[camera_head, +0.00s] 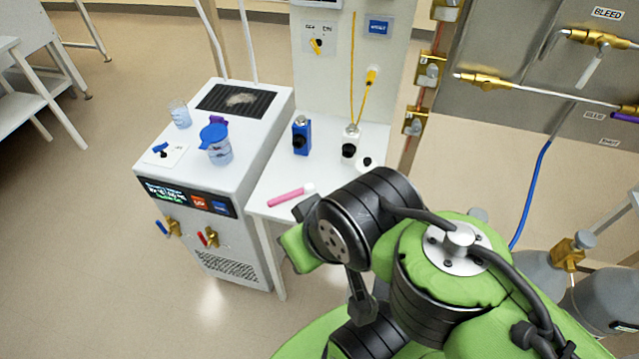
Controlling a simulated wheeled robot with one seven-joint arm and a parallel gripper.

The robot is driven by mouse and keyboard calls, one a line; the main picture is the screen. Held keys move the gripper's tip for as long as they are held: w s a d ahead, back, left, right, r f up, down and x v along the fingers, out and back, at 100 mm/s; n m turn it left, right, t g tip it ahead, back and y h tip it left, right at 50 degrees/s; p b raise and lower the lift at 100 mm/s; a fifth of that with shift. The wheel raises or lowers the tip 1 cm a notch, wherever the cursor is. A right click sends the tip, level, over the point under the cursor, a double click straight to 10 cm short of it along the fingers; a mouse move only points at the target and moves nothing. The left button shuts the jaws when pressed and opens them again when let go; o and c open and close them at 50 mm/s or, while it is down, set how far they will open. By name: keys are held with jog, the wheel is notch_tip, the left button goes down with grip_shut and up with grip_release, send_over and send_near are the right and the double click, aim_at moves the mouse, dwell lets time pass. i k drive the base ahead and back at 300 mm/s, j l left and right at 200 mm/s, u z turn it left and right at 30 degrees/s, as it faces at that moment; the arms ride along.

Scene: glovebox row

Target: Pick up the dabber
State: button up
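A pink stick with a pale end (290,195), which looks like the dabber, lies on the front of the white side table (262,210). It lies at a slant, its pale end to the right, close to my folded green and black arm in the picture. Nothing visible holds it. I cannot make out my gripper's fingers; they are out of view or hidden by the arm.
A blue bottle (301,135) and a small black and white fitting (350,145) stand behind on the table. The white machine (160,180) at left carries a blue-lidded jug (216,145) and a clear cup (180,113). Gas cylinders (600,295) stand at right.

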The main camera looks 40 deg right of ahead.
aim_at(310, 188)
jog(key=z, duration=0.55)
jog(key=i+j+u, duration=0.25)
jog(key=j, duration=0.3)
jog(key=i+j+u, duration=0.25)
jog(key=i+j, duration=0.2)
